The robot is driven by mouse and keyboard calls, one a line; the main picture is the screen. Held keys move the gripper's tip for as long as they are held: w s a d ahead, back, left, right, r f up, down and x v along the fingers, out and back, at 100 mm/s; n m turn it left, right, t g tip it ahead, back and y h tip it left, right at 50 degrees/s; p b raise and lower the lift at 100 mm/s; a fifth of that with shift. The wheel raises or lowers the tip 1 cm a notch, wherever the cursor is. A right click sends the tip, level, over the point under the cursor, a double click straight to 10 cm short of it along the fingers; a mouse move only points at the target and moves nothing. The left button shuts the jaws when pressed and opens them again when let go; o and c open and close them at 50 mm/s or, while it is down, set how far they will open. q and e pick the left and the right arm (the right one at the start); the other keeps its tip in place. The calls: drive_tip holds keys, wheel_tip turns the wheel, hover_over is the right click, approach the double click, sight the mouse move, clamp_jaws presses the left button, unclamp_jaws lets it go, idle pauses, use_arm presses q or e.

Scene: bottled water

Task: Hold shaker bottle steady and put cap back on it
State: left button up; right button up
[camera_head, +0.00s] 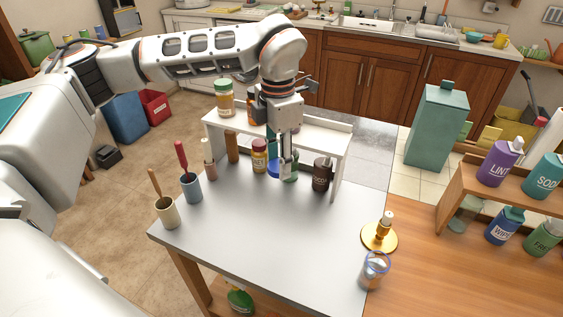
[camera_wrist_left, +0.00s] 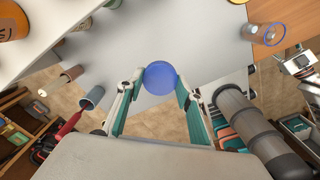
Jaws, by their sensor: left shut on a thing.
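My left gripper (camera_head: 284,168) points down over the grey table, in front of the white shelf. It is shut on the round blue cap (camera_head: 273,169). In the left wrist view the cap (camera_wrist_left: 161,76) sits between the two fingertips of the left gripper (camera_wrist_left: 161,84). The clear shaker bottle (camera_head: 375,271) with a blue rim stands upright and open at the table's front right corner, well apart from the cap. The bottle also shows in the left wrist view (camera_wrist_left: 265,34). My right gripper seems partly visible at that view's right edge (camera_wrist_left: 296,64); its fingers are unclear.
A gold stand (camera_head: 379,236) is just behind the bottle. The white shelf (camera_head: 338,160) spans the table's back, with jars on and under it. Cups holding handled tools (camera_head: 191,187) stand at the left. The middle of the grey table (camera_head: 270,235) is clear.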

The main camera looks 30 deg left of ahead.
sight(275, 171)
use_arm(q)
drive_tip(key=m, duration=0.2)
drive_tip(key=f+m, duration=0.1)
drive_tip(key=m, duration=0.1)
drive_tip(key=shift+s, duration=0.3)
drive_tip(key=m, duration=0.3)
drive_tip(key=f+m, duration=0.1)
drive_tip(key=shift+s, duration=0.3)
drive_tip(key=m, duration=0.2)
drive_tip(key=f+m, duration=0.1)
drive_tip(key=m, duration=0.2)
drive_tip(key=s+m, duration=0.1)
drive_tip(key=m, duration=0.1)
drive_tip(key=shift+d+f, duration=0.15)
drive_tip(key=shift+f, duration=0.2)
drive_tip(key=f+m, duration=0.1)
drive_tip(key=m, duration=0.3)
drive_tip(key=s+f+m, duration=0.1)
drive_tip(key=m, duration=0.4)
drive_tip(key=s+f+m, duration=0.1)
drive_tip(key=m, duration=0.3)
drive_tip(key=shift+s+d+m, duration=0.2)
drive_tip(key=shift+d+m, duration=0.05)
drive_tip(key=shift+m, duration=0.05)
use_arm(e)
drive_tip(key=c, duration=0.8)
drive_tip(key=shift+c, duration=0.2)
